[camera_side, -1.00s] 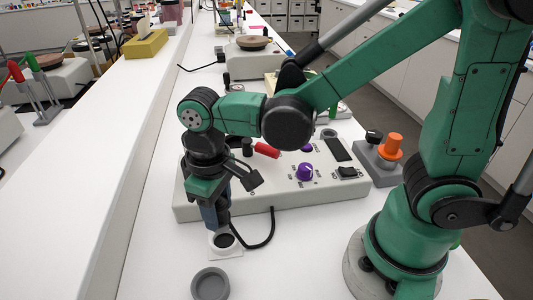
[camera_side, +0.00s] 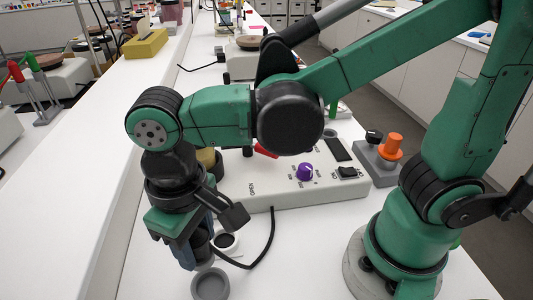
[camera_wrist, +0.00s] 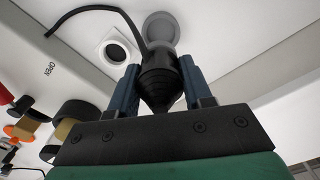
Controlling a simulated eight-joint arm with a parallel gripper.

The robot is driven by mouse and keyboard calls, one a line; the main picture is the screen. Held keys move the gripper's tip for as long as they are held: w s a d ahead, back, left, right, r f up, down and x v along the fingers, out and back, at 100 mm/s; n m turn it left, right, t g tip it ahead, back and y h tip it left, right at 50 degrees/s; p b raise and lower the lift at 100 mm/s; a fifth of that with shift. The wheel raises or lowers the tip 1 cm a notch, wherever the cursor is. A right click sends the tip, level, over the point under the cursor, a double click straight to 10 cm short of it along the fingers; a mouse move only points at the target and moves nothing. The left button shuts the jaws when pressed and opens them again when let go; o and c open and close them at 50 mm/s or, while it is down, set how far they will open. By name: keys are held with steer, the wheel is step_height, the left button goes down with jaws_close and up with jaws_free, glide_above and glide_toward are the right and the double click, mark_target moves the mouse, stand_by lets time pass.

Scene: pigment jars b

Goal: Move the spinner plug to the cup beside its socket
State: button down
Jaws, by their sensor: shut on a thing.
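My gripper (camera_side: 197,254) is shut on the spinner plug (camera_side: 200,243), a black ribbed plug with a black cable. In the wrist view, the plug (camera_wrist: 158,75) sits between my two blue fingers (camera_wrist: 158,88). The socket (camera_side: 226,241), a white square piece with a dark round hole, stands empty behind it; it also shows in the wrist view (camera_wrist: 116,51). The grey round cup (camera_side: 210,285) is in front of the socket. In the wrist view, the plug partly hides the cup (camera_wrist: 162,26). The plug appears raised above the table, near the cup; the exact gap is unclear.
The white control box (camera_side: 300,190) with a purple knob (camera_side: 304,172) and several switches stands behind. The plug's cable (camera_side: 270,240) loops to it over the table. A grey box with an orange knob (camera_side: 390,146) stands at right. Table is clear left of my gripper.

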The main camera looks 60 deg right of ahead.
steer(key=shift+s+a, duration=0.1)
steer(key=shift+f, duration=2.9)
steer(key=shift+f, duration=1.3)
steer(key=shift+c, duration=1.4)
jaws_free()
steer(key=shift+r, duration=2.8)
